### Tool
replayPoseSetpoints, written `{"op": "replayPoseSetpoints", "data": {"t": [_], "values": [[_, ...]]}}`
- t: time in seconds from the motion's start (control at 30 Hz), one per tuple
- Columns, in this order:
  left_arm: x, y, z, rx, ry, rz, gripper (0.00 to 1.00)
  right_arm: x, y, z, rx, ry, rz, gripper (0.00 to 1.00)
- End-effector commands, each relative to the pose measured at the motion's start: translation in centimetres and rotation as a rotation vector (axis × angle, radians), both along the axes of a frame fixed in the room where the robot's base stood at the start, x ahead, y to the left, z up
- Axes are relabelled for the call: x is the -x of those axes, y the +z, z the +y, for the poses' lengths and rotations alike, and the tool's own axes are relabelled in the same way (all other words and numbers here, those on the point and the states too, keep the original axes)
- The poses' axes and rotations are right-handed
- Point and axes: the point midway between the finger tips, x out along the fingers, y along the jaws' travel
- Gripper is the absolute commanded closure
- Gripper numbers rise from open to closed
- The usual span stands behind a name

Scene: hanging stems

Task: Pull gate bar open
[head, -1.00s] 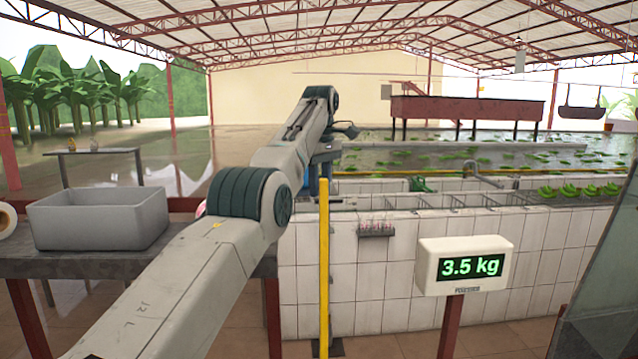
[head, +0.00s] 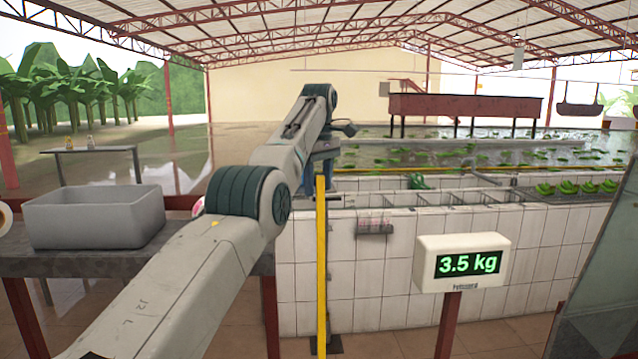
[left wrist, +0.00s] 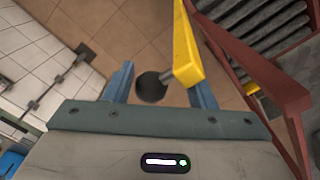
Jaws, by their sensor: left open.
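The yellow gate bar (head: 321,270) stands upright in the head view, in front of the white tiled tank. My left gripper (head: 322,158) is at the bar's top end, pointing down. In the left wrist view the yellow bar (left wrist: 186,45) comes in from the top, and its end overlaps the right blue finger. My left gripper (left wrist: 162,90) is open there, with a wide gap between its fingers. I cannot tell whether a finger touches the bar. My right gripper does not show.
A grey tub (head: 95,217) sits on a dark table at left. A scale display (head: 464,262) reading 3.5 kg stands on a red post to the right of the bar. The tiled tank wall (head: 390,280) stands behind the bar. A red frame (left wrist: 255,75) runs right of the gripper in the wrist view.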

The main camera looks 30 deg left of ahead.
Motion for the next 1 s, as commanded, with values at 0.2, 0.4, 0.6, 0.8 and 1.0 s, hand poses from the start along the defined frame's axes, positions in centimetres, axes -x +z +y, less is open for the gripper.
{"op": "replayPoseSetpoints", "data": {"t": [0.2, 0.4, 0.6, 0.8, 1.0], "values": [[0.0, 1.1, 0.0, 0.0, 0.0, 0.0, 0.49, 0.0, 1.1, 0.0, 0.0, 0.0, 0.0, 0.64], [0.0, 3.5, 0.0, 0.0, 0.0, 0.0, 0.49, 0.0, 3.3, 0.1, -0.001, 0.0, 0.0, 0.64], [0.0, 6.1, 0.0, 0.0, 0.0, 0.0, 0.49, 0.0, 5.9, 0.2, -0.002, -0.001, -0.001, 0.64], [0.0, 7.4, 0.0, 0.0, -0.001, 0.001, 0.49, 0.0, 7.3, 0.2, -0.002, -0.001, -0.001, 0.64], [0.0, 7.4, -0.1, 0.0, -0.001, 0.001, 0.49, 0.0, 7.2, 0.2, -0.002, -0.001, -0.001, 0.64]]}}
